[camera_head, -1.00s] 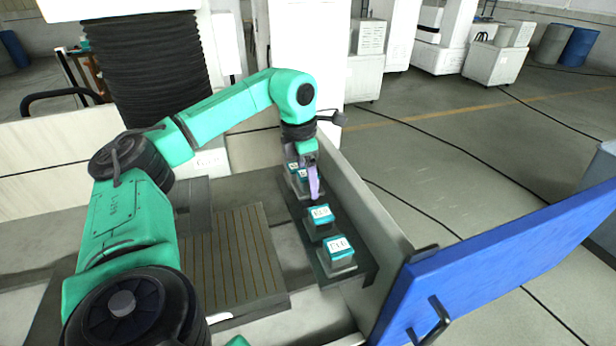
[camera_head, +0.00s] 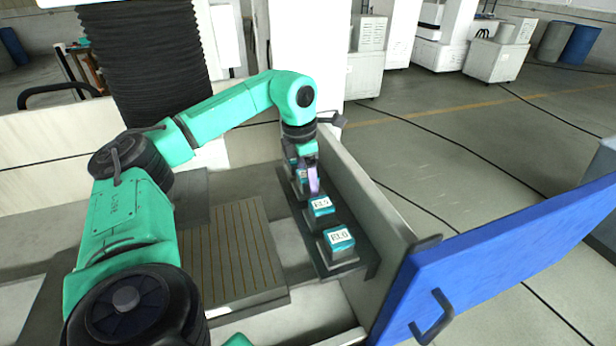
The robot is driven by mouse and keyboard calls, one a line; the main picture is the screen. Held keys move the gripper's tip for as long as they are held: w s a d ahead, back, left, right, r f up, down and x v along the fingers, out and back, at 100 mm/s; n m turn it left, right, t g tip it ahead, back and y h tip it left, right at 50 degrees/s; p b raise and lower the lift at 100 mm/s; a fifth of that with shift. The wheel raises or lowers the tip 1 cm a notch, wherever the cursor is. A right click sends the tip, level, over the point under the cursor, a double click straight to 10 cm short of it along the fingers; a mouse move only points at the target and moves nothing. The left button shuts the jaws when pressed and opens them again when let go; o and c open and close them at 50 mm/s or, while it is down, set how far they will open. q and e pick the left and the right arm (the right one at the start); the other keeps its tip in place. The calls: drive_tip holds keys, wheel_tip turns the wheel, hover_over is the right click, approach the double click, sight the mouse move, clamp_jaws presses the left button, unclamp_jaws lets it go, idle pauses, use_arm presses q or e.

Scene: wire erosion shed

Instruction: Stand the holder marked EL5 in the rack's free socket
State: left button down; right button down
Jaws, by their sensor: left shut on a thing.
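The dark rack (camera_head: 338,268) lies along the inside of the low wall at centre. Two teal-topped holders with white labels stand in its near part. The front one (camera_head: 339,241) seems to read EL0 or EL8. The one behind it (camera_head: 320,206) seems to read EL5, but the print is too small to be sure. My left gripper (camera_head: 311,182) points down over the rack's far part, shut on a teal-topped holder (camera_head: 302,172) that it mostly hides. That holder's label is unreadable, and the sockets beneath are hidden. My right gripper is not in view.
A slatted plate (camera_head: 230,252) lies left of the rack. The grey wall (camera_head: 365,205) runs close along the rack's right side. A blue door panel (camera_head: 500,262) with a handle stands open at right. A black bellows column (camera_head: 147,65) rises behind my left arm.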

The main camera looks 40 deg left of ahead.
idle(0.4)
use_arm(q)
drive_tip(key=shift+f, duration=0.4)
unclamp_jaws()
drive_tip(key=shift+r, duration=0.1)
